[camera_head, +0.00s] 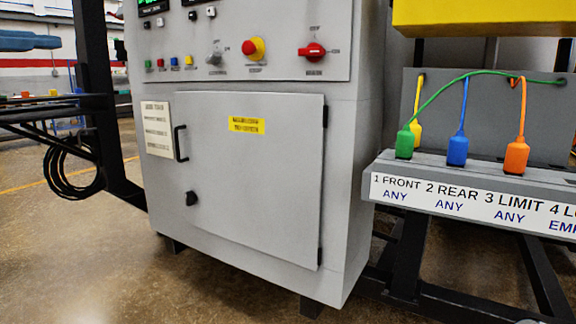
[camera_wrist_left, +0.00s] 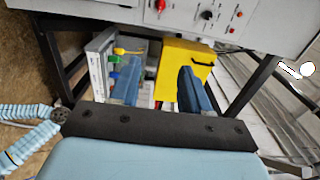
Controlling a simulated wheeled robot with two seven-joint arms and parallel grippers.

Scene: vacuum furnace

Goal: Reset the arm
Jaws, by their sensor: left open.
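My left gripper (camera_wrist_left: 157,80) shows in the left wrist view, with its two blue fingers apart and nothing between them. It is not in the head view. Beyond the fingers are a yellow box (camera_wrist_left: 187,68) and a grey connector panel with colored plugs. In the head view the grey furnace cabinet (camera_head: 255,180) stands in the middle with its door shut. My right gripper is in neither view.
At right in the head view, a labelled ledge (camera_head: 470,205) holds green (camera_head: 404,144), blue (camera_head: 457,150) and orange (camera_head: 516,155) plugs, below a yellow box (camera_head: 480,18). Black frame bars stand at left and lower right. Open floor (camera_head: 90,250) lies at lower left.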

